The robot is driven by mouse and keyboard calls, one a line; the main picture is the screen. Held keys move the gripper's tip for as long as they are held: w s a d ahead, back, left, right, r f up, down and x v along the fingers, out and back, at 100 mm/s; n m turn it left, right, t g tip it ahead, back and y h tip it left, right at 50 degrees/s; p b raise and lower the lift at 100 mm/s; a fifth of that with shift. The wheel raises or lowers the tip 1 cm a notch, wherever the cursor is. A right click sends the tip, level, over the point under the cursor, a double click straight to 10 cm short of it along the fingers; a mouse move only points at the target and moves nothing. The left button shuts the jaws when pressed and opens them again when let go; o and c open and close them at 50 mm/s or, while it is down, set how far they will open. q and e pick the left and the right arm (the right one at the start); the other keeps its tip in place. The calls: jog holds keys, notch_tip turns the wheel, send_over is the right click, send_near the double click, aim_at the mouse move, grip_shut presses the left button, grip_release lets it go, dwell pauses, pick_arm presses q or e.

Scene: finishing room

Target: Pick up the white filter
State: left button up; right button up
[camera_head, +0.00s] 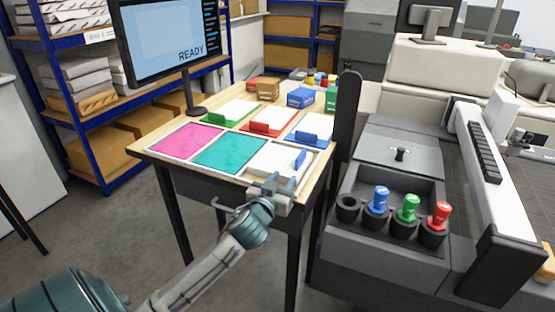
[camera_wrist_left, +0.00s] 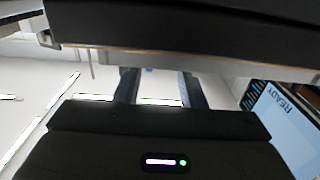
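I cannot make out a thing that is clearly a white filter in either view. A white pad (camera_head: 272,159) lies on the near right corner of the wooden table, with a blue clip (camera_head: 300,159) at its right side. My left gripper (camera_head: 284,183) is at the table's near edge, just in front of this pad. Its two fingers stand apart in the left wrist view (camera_wrist_left: 158,90), with nothing visible held between them. Whether it touches the pad or table is unclear. My right gripper is not in view.
A grey machine (camera_head: 388,233) stands to the right, with blue, green and red capped pieces in holders and one empty holder (camera_head: 347,206). A monitor (camera_head: 168,40) stands on the table's back left. Pink (camera_head: 188,140) and teal (camera_head: 231,153) sheets lie left of the pad.

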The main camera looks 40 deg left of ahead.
aim_at(296, 164)
pick_arm(q)
jog(key=shift+w+d+r+p, duration=0.5)
jog(key=shift+w+d+r, duration=0.1)
jog(key=shift+w+r, duration=0.3)
jog(key=p+x, duration=0.3)
jog(key=x, duration=0.3)
jog(key=shift+w+f, duration=0.15)
jog(key=shift+w, duration=0.35)
jog(key=shift+a+f, duration=0.2)
jog(key=shift+a, duration=0.05)
jog(key=shift+d+r, duration=0.1)
grip_shut()
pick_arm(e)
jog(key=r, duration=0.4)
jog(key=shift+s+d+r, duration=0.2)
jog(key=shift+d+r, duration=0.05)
